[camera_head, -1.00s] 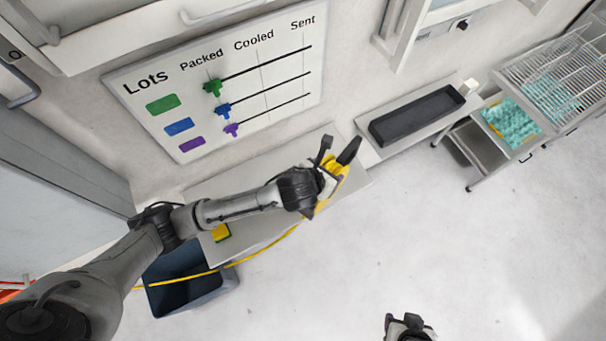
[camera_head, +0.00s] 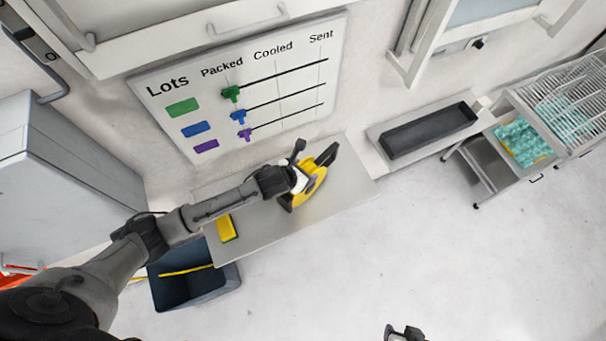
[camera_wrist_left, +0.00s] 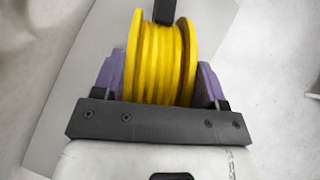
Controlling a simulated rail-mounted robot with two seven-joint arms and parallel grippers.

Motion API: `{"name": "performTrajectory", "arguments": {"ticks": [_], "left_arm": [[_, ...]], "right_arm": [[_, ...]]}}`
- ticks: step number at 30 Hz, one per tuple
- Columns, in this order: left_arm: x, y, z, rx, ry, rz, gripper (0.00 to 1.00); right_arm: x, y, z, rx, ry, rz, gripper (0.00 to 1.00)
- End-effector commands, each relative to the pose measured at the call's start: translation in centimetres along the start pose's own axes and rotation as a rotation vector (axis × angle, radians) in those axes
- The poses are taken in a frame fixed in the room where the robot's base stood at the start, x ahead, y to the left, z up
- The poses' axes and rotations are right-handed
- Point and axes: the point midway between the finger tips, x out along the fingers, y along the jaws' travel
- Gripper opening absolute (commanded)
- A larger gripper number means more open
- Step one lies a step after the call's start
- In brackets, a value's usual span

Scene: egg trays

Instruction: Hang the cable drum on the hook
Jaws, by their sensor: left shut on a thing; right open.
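The yellow cable drum (camera_head: 316,188) is in my left gripper (camera_head: 304,180), above the grey side table in the head view. In the left wrist view the drum's yellow rims and wound cable (camera_wrist_left: 162,62) sit between the two purple finger pads of my left gripper (camera_wrist_left: 159,82). A dark bar (camera_wrist_left: 164,10) shows at the drum's far side. A grey bent bar (camera_head: 52,92) on the wall at upper left looks hook-like; I cannot tell if it is the hook. My right gripper (camera_head: 405,334) is at the bottom edge, open and partly cut off.
The grey table (camera_head: 352,192) holds a yellow block (camera_head: 226,228). A dark blue bin (camera_head: 222,284) stands below it, with yellow cable (camera_head: 186,271) across it. A Lots board (camera_head: 300,92) hangs behind. A black tray (camera_head: 430,130) is to the right. The floor in front is clear.

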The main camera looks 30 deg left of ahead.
Motion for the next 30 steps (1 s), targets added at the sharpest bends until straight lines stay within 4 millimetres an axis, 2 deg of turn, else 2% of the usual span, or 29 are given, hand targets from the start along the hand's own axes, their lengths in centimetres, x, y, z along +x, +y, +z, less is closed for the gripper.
{"name": "performTrajectory", "arguments": {"ticks": [8,22,23,30], "left_arm": [[1.8,-0.1,-1.7,-0.001,-0.003,-0.001,0.0],[2.1,-0.1,-2.0,0.001,-0.004,0.0,0.0],[2.2,-0.1,-2.3,0.001,0.002,0.0,0.67],[2.1,-0.1,-2.2,0.0,0.001,0.0,0.9]], "right_arm": [[-0.4,0.1,-0.1,-0.003,-0.002,0.002,0.52],[-0.3,0.3,0.0,-0.009,-0.003,0.007,0.52],[-0.2,0.3,0.0,-0.009,-0.003,0.007,0.52],[-0.3,0.2,0.0,-0.006,-0.003,0.005,0.52]]}}
